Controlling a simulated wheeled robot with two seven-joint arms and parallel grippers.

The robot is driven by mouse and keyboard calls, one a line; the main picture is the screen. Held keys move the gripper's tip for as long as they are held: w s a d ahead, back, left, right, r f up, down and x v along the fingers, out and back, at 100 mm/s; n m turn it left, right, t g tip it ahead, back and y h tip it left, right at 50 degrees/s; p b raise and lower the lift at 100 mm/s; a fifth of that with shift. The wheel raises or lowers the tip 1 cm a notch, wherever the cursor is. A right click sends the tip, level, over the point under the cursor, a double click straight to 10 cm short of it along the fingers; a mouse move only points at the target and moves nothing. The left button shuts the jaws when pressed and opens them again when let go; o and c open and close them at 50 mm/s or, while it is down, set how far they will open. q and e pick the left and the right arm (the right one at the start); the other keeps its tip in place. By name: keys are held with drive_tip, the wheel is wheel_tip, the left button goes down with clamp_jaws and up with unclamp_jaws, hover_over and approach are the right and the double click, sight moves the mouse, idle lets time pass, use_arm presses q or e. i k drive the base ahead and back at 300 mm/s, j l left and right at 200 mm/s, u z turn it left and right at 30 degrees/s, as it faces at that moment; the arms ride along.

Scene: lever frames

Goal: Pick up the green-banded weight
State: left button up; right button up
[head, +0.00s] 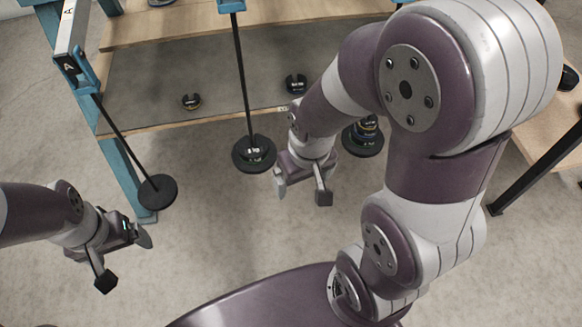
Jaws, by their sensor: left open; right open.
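A stack of dark banded weights (366,130) sits on a round hanger plate (362,149), partly hidden by my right arm. Yellow and blue bands show in it, and a greenish band (364,141) seems to show low down, too small to be sure. My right gripper (302,190) is open and empty, left of and nearer than this stack. My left gripper (124,256) is open and empty at the lower left, over the floor.
A hanger rod ends in a plate (241,158) bearing a dark weight marked in kg (256,149), just left of my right gripper. Another rod marked A ends in a bare-looking disc (157,191). A blue post (126,172) stands left. Floor between my grippers is clear.

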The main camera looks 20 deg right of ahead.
sight(249, 155)
drive_tip(key=i+j+z, duration=0.3)
drive_tip(key=j+z, duration=0.15)
drive_tip(key=j, duration=0.2)
drive_tip(key=i+j+z, duration=0.2)
drive_tip(key=j+z, duration=0.25)
drive_tip(key=j, duration=0.2)
drive_tip(key=j+z, duration=0.45)
drive_tip(key=j, duration=0.3)
drive_tip(key=j+z, duration=0.4)
drive_tip(key=j, duration=0.4)
